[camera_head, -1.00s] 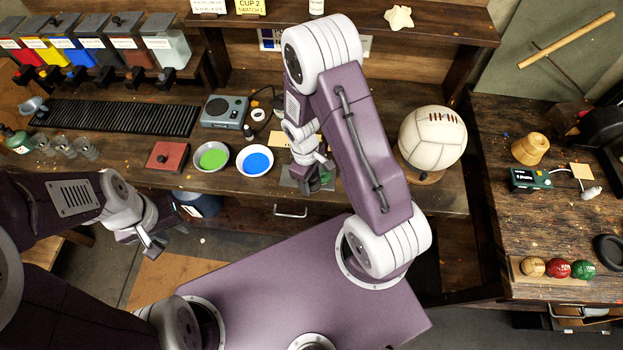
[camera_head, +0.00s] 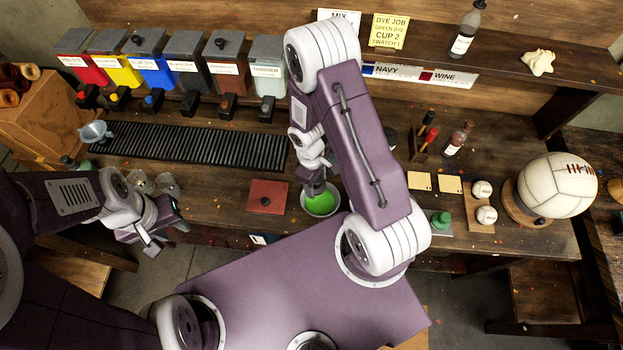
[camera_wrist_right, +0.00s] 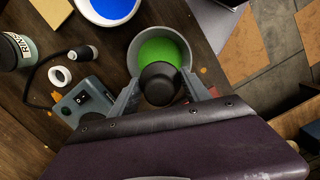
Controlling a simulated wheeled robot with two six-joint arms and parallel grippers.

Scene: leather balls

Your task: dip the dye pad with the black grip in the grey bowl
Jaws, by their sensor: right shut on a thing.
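The grey bowl (camera_wrist_right: 138,52) holds green dye (camera_wrist_right: 155,50) in the right wrist view. In the head view the bowl (camera_head: 307,206) is partly behind my right arm. My right gripper (camera_wrist_right: 160,80) is shut on the dye pad's black grip (camera_wrist_right: 161,85), which stands between its fingers over the green dye. The pad's underside is hidden, so I cannot tell whether it touches the dye. In the head view my right gripper (camera_head: 315,186) is at the bowl. My left gripper (camera_head: 166,236) is open and empty, in front of the bench at the left.
A bowl of blue dye (camera_wrist_right: 108,8) stands close beside the grey bowl. A dark red square with a knob (camera_head: 268,197) lies to its left. A black ribbed mat (camera_head: 190,146) and a row of dye bins (camera_head: 187,75) are behind. A white ball (camera_head: 556,187) sits far right.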

